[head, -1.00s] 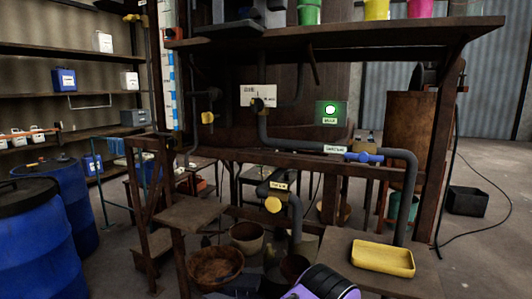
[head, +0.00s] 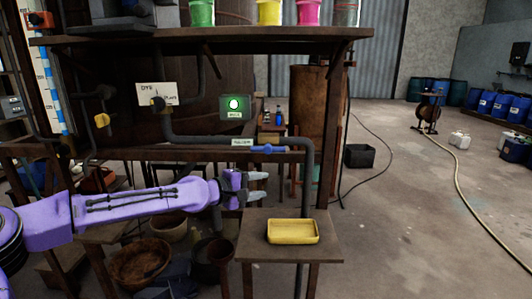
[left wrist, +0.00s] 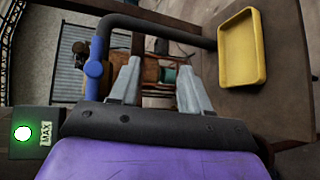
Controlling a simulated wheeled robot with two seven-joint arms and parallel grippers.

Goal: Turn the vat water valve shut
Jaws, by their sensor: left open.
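A blue valve handle (head: 268,149) sits on the dark horizontal pipe (head: 205,141), beside a small white label (head: 241,143) too blurred to read surely. The handle lies along the pipe. It also shows in the left wrist view (left wrist: 93,68), left of the fingers. My left gripper (head: 258,187) is open and empty, with its fingers pointing right. It appears below the handle in the head view, apart from it. Its two fingers show spread in the left wrist view (left wrist: 160,75). My right gripper is not in view.
A yellow tray (head: 293,231) stands on a small wooden table (head: 325,252), right of and below my gripper. The pipe bends down past this table. A green-lit MAX box (head: 237,107) and a shelf (head: 200,38) with coloured buckets are above. Bowls stand below my arm.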

